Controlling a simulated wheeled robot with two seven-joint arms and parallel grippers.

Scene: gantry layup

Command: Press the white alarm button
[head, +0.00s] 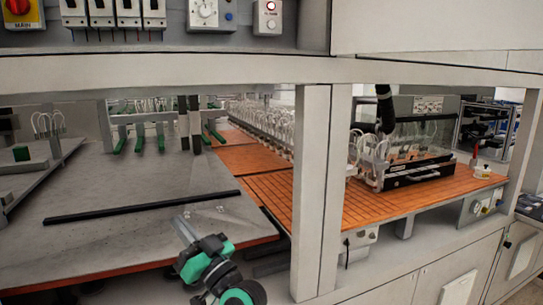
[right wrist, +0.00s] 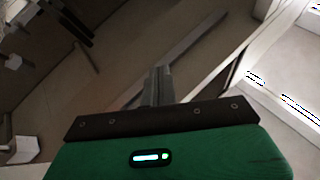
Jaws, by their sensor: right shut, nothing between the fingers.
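A small white control box (head: 268,16) sits on the upper ledge at the top of the head view. The label is too small to read. My right gripper (head: 183,224) is low in the head view, over the grey table, well below and left of the box. Its fingers are shut and empty, and they also show in the right wrist view (right wrist: 157,85). The button cannot be made out in the right wrist view. My left gripper is not in view.
A light beam (head: 200,72) and a post (head: 318,190) frame the opening in front of the grey table (head: 120,235). A dial box (head: 207,13), breakers (head: 115,12) and a red-yellow main switch (head: 19,10) stand left of the button box. An orange slatted bed (head: 400,200) lies right.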

